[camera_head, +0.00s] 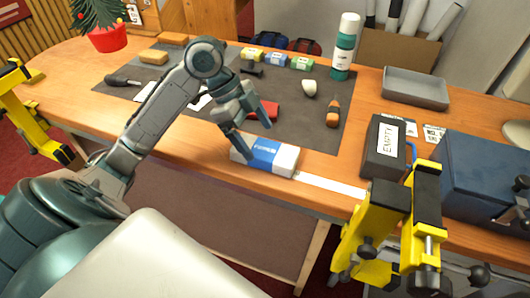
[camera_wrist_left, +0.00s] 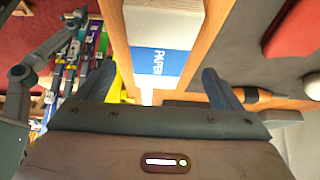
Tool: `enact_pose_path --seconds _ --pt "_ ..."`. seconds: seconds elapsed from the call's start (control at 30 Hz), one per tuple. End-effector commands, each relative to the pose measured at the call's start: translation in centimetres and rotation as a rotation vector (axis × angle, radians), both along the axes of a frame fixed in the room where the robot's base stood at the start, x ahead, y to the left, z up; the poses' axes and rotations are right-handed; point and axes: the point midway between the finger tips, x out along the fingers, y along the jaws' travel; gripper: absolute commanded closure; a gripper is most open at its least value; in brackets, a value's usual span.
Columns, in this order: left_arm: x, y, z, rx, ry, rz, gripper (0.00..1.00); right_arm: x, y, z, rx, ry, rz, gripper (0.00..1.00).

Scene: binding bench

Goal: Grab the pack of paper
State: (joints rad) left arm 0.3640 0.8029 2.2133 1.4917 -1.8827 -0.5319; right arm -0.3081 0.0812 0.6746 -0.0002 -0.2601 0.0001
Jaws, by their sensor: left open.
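The pack of paper (camera_head: 264,157) is a white block with a blue wrapper. It lies at the front edge of the bench, partly over the grey mat. It also shows in the left wrist view (camera_wrist_left: 163,40), where the wrapper reads "PAPER". My left gripper (camera_head: 258,139) is open just above and behind the pack, with its fingers pointing down toward it. In the left wrist view the fingers (camera_wrist_left: 160,84) are spread wide with nothing held between them. One finger overlaps the pack's left part in the head view; I cannot tell whether it touches. My right gripper is not in view.
A red object (camera_head: 263,110) lies behind the gripper. An orange-handled tool (camera_head: 333,113) and a white rounded thing (camera_head: 309,88) lie on the mat (camera_head: 225,135). A black box marked "EMPTY" (camera_head: 384,147) and yellow clamps (camera_head: 385,225) stand to the right. A white strip (camera_head: 330,184) lies along the front edge.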

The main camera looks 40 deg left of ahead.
Motion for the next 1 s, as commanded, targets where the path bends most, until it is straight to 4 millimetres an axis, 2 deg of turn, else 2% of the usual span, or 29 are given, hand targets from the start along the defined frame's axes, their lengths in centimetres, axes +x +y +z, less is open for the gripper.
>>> enact_pose_path --seconds 0.33,0.67,0.7,0.9,1.0 --pt "0.3 -2.2 -3.5 -0.004 0.002 -0.001 0.13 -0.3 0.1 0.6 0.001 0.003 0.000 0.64" --pt "0.4 -2.5 -4.1 0.000 0.000 0.000 0.13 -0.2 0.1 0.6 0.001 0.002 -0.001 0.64" --pt "0.4 -2.5 -4.1 0.000 0.000 0.000 0.15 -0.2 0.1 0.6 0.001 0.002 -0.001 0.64" --pt "0.4 -2.5 -4.1 0.000 0.000 0.000 0.54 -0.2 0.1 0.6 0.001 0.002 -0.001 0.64" --pt "0.4 -2.5 -4.1 0.000 -0.001 0.000 0.69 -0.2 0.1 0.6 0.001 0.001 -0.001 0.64"
